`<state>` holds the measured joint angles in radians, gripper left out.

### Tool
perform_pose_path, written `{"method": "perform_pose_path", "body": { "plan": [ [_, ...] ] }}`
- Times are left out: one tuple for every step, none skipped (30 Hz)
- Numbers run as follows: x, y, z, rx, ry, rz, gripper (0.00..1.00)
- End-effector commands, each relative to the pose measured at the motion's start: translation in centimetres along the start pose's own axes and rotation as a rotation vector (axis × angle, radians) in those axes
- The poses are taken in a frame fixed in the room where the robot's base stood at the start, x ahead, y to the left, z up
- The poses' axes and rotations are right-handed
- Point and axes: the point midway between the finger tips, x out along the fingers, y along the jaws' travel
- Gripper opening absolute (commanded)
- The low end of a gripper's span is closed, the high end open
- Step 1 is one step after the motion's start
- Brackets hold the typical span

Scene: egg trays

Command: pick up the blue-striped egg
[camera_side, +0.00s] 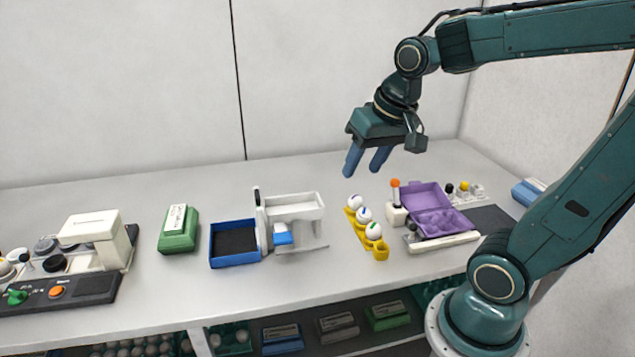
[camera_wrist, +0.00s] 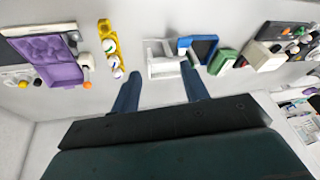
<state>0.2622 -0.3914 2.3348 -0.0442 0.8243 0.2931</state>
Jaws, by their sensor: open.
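A yellow egg tray (camera_side: 382,251) holds white eggs in a row, with its front slot empty. The middle egg (camera_side: 364,214) has blue marks and appears to be the blue-striped egg; it is also the middle egg in the wrist view (camera_wrist: 113,61). The far egg (camera_side: 355,201) has bluish-purple marks and the near egg (camera_side: 373,231) has green ones. My gripper (camera_side: 363,168) is open and empty, with blue fingers pointing down, well above the table near the tray's far end. In the wrist view, my gripper (camera_wrist: 160,69) has the tray left of its fingers.
An open purple carton (camera_side: 436,222) and an orange-topped post (camera_side: 395,196) stand close right of the tray. A white stand (camera_side: 294,207), blue tray (camera_side: 234,262) and green box (camera_side: 178,230) are to the left. Bare table lies between stand and egg tray.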

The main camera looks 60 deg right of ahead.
Motion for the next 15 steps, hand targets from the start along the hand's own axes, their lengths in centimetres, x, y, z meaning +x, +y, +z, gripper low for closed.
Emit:
{"method": "perform_pose_path", "body": {
  "plan": [
    [0.7,0.6,-1.0,0.055,-0.013,0.012,0.45],
    [1.1,0.9,-1.5,0.088,-0.019,0.018,0.45],
    [1.6,1.3,-2.2,0.132,-0.025,0.025,0.45],
    [2.0,1.6,-2.7,0.163,-0.031,0.030,0.45],
    [2.4,2.0,-3.2,0.197,-0.037,0.035,0.45],
    [3.0,2.5,-3.9,0.240,-0.043,0.042,0.45],
    [3.5,3.0,-4.4,0.273,-0.049,0.048,0.45],
    [3.9,3.4,-4.8,0.306,-0.053,0.053,0.45],
    [4.5,4.0,-5.5,0.351,-0.059,0.060,0.45],
    [5.0,4.5,-5.9,0.384,-0.065,0.066,0.45],
    [5.5,5.0,-6.3,0.417,-0.070,0.071,0.45],
    [6.1,5.7,-6.9,0.462,-0.076,0.077,0.45],
    [6.6,6.3,-7.2,0.494,-0.080,0.082,0.45],
    [7.1,6.8,-7.7,0.528,-0.084,0.087,0.45],
    [7.8,7.6,-8.1,0.573,-0.090,0.093,0.45]
  ]
}}
